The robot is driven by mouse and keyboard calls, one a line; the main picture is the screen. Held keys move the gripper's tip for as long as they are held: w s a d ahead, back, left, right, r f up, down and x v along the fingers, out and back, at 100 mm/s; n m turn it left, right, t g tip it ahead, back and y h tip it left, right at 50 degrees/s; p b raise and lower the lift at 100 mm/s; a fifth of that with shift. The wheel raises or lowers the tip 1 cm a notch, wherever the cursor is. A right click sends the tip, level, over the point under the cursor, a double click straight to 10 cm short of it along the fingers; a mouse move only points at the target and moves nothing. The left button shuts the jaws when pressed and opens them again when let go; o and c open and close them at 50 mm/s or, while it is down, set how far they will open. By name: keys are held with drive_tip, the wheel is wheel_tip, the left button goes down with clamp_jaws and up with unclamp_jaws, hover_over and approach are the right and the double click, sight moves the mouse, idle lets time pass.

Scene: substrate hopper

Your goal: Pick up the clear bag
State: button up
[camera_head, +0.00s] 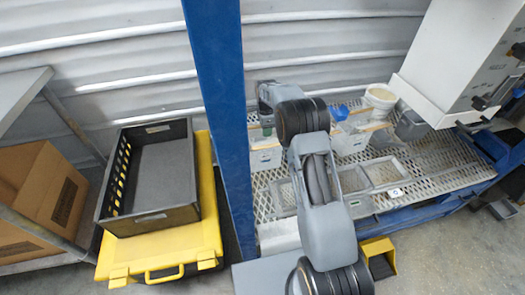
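I cannot make out a clear bag with certainty in the head view. Shallow, see-through-looking grey trays or flat packs lie on the mesh bench (445,163), one (385,171) right of my arm and another (283,196) left of it. A small white label shows near the right one. My arm rises from the bottom centre and reaches over the bench toward the back wall. Its far end is by the blue post. My gripper's fingers do not show, so I cannot see whether they hold anything.
A blue post (222,110) stands left of my arm. A dark open crate (165,165) rests on a yellow case (165,252). Light bins (264,158), a white bucket (381,97) and a large white machine (450,55) crowd the bench. A cardboard box (45,195) is far left.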

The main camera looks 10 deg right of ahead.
drive_tip(key=shift+f, duration=0.4)
drive_tip(key=shift+c, duration=0.4)
clamp_jaws()
